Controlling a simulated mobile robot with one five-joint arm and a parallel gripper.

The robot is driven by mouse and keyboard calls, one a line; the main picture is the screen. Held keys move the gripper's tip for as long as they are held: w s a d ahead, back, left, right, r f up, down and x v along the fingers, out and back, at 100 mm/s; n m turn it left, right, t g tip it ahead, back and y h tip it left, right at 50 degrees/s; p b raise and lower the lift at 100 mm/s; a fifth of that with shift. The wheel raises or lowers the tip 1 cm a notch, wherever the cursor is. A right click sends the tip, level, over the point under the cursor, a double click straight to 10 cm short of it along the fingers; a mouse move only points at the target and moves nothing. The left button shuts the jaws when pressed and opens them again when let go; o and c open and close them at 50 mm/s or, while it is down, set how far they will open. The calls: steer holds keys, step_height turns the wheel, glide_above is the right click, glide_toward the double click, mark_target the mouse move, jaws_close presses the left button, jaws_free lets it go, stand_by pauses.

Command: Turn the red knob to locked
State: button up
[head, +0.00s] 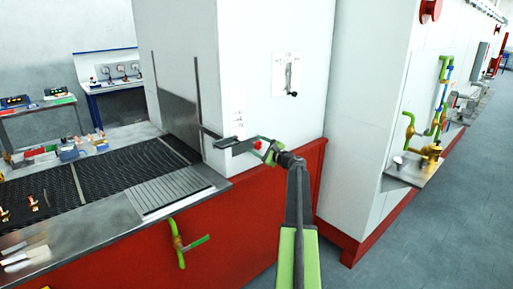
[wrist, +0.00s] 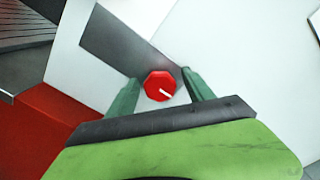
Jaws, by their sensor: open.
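My gripper (wrist: 162,88) is open, with one green finger on each side of the knob. I cannot tell whether the fingers touch it. In the head view my gripper (head: 262,147) is at the wall and partly covers the area around the knob. Any lock markings are too small to read.
A grey metal plate (wrist: 120,42) lies beside the knob. A lever switch (head: 290,78) is higher on the white wall. The mesh belt (head: 120,172) runs to the left, and a green-handled valve (head: 180,242) sticks out of the red base below. Grey floor (head: 440,225) is open at right.

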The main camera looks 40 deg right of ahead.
steer(key=shift+s, duration=0.1)
steer(key=s+a, duration=0.1)
steer(key=s, duration=1.6)
steer(key=shift+a, duration=0.15)
steer(key=shift+s, duration=0.1)
